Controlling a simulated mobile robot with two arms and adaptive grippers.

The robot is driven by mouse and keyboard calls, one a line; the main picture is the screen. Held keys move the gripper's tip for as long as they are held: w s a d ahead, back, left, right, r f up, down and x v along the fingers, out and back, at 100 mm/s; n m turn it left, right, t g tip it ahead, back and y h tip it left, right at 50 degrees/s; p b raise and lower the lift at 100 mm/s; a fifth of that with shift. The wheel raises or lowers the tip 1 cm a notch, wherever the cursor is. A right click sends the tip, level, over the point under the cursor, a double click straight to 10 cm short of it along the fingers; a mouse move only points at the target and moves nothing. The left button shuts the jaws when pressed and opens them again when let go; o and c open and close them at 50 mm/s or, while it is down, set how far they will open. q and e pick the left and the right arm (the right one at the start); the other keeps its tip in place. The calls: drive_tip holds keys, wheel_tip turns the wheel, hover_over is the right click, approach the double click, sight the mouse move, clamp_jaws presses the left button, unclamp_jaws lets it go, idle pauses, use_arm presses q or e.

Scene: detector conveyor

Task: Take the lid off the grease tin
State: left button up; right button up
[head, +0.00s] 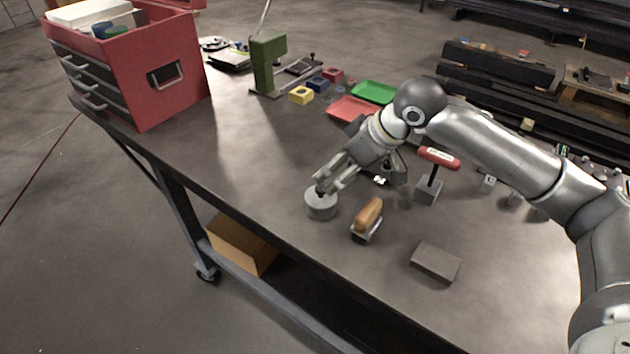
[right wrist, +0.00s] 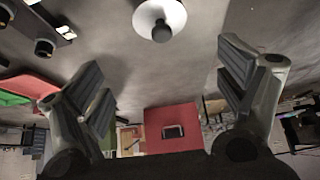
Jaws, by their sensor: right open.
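The grease tin (head: 321,210) is a short grey cylinder standing upright on the bench near its front edge. Its round lid sits on top. In the right wrist view the lid (right wrist: 146,14) is a pale disc with a dark round knob (right wrist: 161,32), at the top middle. My right gripper (head: 328,182) is open beside and just above the tin, its fingers partly covering the lid in the head view. In the right wrist view its fingers (right wrist: 162,72) are spread wide with nothing between them, and the knob lies beyond the gap. My left gripper is not in view.
A wooden-handled brush-like tool (head: 369,215) lies just right of the tin. A dark grey block (head: 435,262) and a red-handled tool (head: 439,157) are farther right. Red (head: 352,110) and green (head: 373,91) trays are behind. A red toolbox (head: 150,75) stands at left; bench between is clear.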

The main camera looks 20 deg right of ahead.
sight(321, 188)
drive_tip(key=f, duration=0.1)
drive_tip(key=a+f, duration=0.1)
drive_tip(key=f, duration=0.1)
drive_tip(key=shift+w+a+f, duration=0.2)
drive_tip(key=shift+w+a, duration=0.1)
drive_tip(key=shift+a, duration=0.05)
drive_tip(key=shift+w+f+p, duration=0.2)
drive_tip(key=shift+f+p, duration=0.1)
drive_tip(key=shift+p, duration=0.05)
drive_tip(key=p+x, duration=0.1)
drive_tip(key=x, duration=0.4)
drive_tip(key=shift+d, duration=0.15)
drive_tip(key=shift+w+f, duration=0.1)
drive_tip(key=shift+f, duration=0.05)
drive_tip(key=c, duration=0.6)
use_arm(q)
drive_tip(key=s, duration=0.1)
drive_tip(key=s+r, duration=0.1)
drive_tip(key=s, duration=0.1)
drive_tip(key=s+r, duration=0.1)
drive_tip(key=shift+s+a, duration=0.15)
use_arm(e)
drive_tip(key=c, duration=0.3)
